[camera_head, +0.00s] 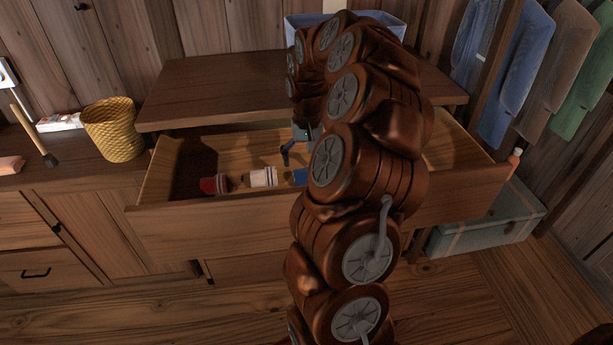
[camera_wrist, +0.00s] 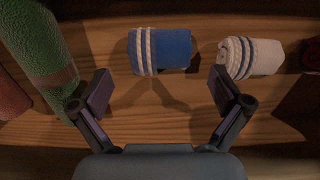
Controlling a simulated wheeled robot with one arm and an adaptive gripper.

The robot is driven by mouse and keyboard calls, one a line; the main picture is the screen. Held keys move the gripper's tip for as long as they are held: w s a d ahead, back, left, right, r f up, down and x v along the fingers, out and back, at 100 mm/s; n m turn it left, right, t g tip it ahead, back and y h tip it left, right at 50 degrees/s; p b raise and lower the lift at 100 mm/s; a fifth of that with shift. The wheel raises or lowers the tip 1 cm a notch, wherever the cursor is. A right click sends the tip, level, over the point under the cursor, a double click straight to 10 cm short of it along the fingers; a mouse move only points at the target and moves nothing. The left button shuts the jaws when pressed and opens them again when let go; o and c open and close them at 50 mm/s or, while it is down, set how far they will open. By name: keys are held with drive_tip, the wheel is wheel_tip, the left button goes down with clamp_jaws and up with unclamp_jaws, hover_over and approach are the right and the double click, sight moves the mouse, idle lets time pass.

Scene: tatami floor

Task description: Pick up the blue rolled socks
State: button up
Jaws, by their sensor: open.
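The blue rolled socks (camera_wrist: 172,50) lie in the open drawer, a blue roll with white stripes at its left end in the wrist view. In the head view a part of the blue socks (camera_head: 300,177) shows, the rest hidden behind my arm. My gripper (camera_wrist: 160,90) is open and empty, its two fingers apart on either side of and just short of the blue socks in the wrist view. In the head view my gripper (camera_head: 287,154) hangs over the drawer, mostly hidden by my arm.
White rolled socks (camera_head: 262,176) and red rolled socks (camera_head: 214,184) lie in the same drawer (camera_head: 200,222). A green roll (camera_wrist: 42,45) lies near the left finger. The cabinet top (camera_head: 230,92) overhangs the drawer's back. A wicker basket (camera_head: 113,130) stands left.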

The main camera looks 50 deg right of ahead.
sight(307, 169)
wheel_tip(307, 169, down, 4)
drive_tip(key=shift+f, duration=0.1)
drive_tip(key=shift+c, duration=0.4)
drive_tip(key=c, duration=0.8)
